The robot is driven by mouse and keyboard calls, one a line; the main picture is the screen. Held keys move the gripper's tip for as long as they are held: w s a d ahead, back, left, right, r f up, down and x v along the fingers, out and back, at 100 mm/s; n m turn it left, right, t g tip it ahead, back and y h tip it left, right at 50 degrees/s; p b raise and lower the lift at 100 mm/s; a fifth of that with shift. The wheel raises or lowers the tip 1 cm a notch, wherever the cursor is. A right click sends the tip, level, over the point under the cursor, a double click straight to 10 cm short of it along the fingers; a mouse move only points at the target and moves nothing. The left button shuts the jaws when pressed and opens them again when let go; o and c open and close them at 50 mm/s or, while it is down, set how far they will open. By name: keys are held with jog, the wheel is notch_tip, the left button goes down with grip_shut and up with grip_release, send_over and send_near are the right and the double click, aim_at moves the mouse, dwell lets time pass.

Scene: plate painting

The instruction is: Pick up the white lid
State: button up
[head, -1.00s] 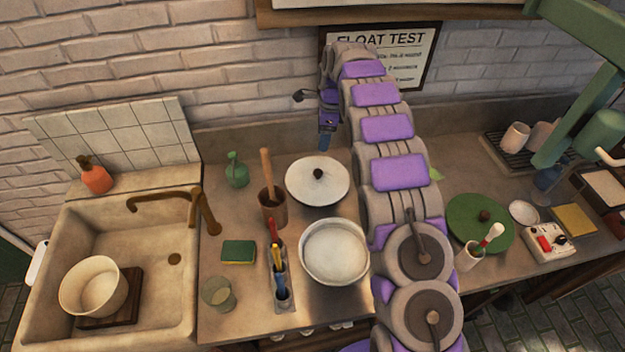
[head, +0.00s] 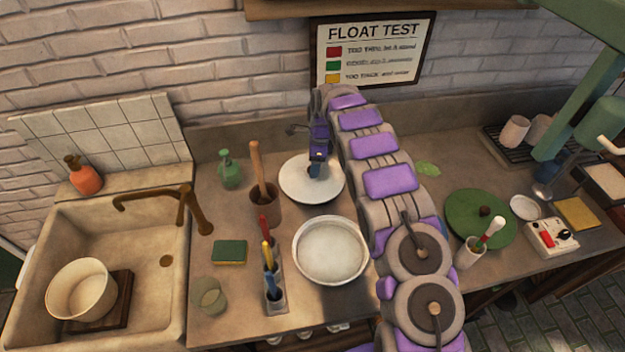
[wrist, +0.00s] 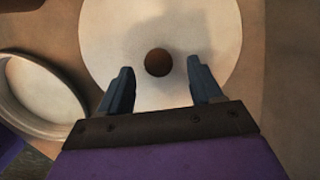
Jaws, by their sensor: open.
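The white lid (head: 297,184) is a round disc lying flat on the counter behind a white pan. Its dark round knob (wrist: 158,62) shows in the wrist view, near the middle of the lid (wrist: 125,40). My gripper (head: 315,172) is over the lid and hides the knob in the head view. In the wrist view my gripper (wrist: 158,78) is open, with its two blue-grey fingers apart. The knob lies just beyond the fingertips, centred between them. I cannot tell how high the fingers are above the lid.
The white pan (head: 297,250) stands in front of the lid. A brown crock (head: 264,210) with a wooden handle stands close on the lid's left. A brush holder (head: 275,300) is nearer the front. A green lid (head: 458,222) lies to the right, beyond my arm.

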jog(key=shift+f, duration=0.8)
jog(key=shift+a, duration=0.5)
jog(key=shift+c, duration=1.5)
jog(key=shift+d, duration=0.3)
jog(key=c, duration=0.9)
jog(key=shift+a, duration=0.2)
grip_shut()
